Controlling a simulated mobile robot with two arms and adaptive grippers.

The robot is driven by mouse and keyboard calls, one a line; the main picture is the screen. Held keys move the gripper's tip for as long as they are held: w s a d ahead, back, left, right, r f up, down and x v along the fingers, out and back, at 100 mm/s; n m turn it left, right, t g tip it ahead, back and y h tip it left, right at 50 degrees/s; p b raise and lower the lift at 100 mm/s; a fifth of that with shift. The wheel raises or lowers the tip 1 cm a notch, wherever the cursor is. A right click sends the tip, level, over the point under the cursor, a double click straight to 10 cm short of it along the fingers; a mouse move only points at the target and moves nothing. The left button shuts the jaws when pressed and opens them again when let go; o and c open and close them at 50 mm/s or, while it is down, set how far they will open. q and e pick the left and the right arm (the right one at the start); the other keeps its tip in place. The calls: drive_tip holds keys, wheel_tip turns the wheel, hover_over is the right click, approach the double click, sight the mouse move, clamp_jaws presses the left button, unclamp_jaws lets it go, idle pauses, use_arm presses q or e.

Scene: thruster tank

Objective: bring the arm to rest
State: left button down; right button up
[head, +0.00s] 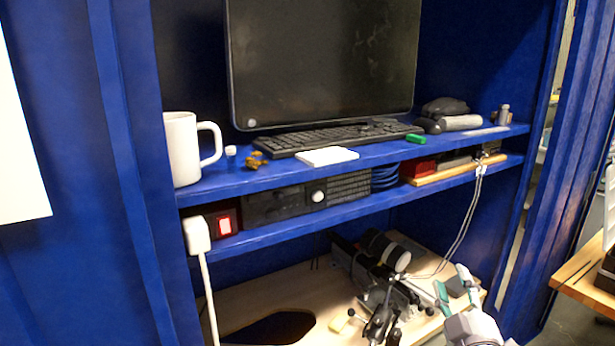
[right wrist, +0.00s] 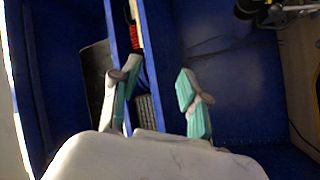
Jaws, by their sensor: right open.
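My right gripper (head: 456,285) is low at the bottom right of the head view, in front of the wooden bottom board of the blue cabinet (head: 125,120). Its fingers have teal pads. In the right wrist view the two fingers of the gripper (right wrist: 155,95) stand well apart with nothing between them. The cabinet's blue shelf edge shows behind them. My left gripper does not show in either view.
The upper shelf (head: 240,182) holds a white mug (head: 183,150), a monitor (head: 320,60), a keyboard (head: 340,137) and a white pad (head: 327,156). Dark equipment (head: 385,255) stands on the bottom board, left of my right gripper. A wooden table (head: 585,268) is at far right.

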drive_tip(key=s+f+m+g+h, duration=0.1)
drive_tip(key=s+f+m+g, duration=0.4)
drive_tip(key=f, duration=0.8)
drive_tip(key=s+a+f+m+g+y, duration=0.1)
drive_tip(key=s+a+f+g, duration=0.1)
drive_tip(key=s+f+g, duration=0.45)
drive_tip(key=s+a+f+m+g+y, duration=0.15)
drive_tip(key=s+f, duration=0.25)
drive_tip(key=s, duration=0.6)
drive_tip(key=s+a+f+m+g, duration=0.1)
drive_tip(key=s+a+f+g, duration=0.25)
drive_tip(key=s+f, duration=0.4)
drive_tip(key=s+d+f+g, duration=0.1)
drive_tip(key=s+f+g, duration=0.15)
drive_tip(key=f, duration=2.25)
drive_tip(key=s+d+f, duration=0.3)
drive_tip(key=s+f, duration=1.2)
drive_tip(key=s, duration=0.1)
drive_tip(key=shift+s+f+n+b, duration=0.2)
drive_tip(key=shift+s+n+b, duration=0.1)
drive_tip(key=shift+n+b, duration=0.15)
